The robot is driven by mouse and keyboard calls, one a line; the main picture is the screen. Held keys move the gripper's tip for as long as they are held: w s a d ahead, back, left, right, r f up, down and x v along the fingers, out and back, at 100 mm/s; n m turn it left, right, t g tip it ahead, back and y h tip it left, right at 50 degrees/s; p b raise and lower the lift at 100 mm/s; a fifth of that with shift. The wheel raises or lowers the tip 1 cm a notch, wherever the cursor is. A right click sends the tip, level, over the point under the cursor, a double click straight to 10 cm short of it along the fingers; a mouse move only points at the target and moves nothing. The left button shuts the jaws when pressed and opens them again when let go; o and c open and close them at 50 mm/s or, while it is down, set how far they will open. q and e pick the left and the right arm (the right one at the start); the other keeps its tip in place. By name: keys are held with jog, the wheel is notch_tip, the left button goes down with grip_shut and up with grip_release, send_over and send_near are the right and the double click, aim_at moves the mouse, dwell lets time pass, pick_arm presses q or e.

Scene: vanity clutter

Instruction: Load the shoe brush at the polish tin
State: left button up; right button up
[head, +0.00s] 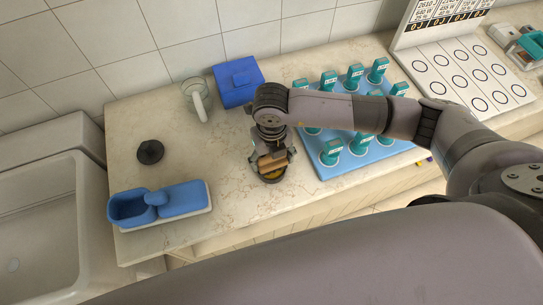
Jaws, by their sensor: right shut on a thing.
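My right gripper (272,158) is shut on the shoe brush (271,159), a small block with a tan wooden side. The gripper points down in the middle of the counter. The polish tin (271,178), a dark round tin with yellowish-brown contents, sits on the counter directly below the brush. The brush overlaps the far part of the tin in the head view; I cannot tell whether its bristles touch the polish. A black round lid-like piece (150,152) lies on the counter at the left. My left gripper is out of view.
A blue mat (318,168) with several teal-capped bottles stands right of the tin. A blue box (238,82) and a glass (195,98) with a white handle stand behind. A blue caddy (183,199) sits front left. The counter between caddy and tin is clear.

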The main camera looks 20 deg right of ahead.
jog(key=shift+s+f+b, duration=0.1)
jog(key=shift+f+b, duration=0.45)
jog(key=shift+b, duration=0.1)
dwell(1.5)
jog(key=shift+r+p, duration=0.7)
jog(key=shift+r, duration=0.25)
jog(key=shift+r+p, duration=1.5)
jog(key=shift+r, duration=1.15)
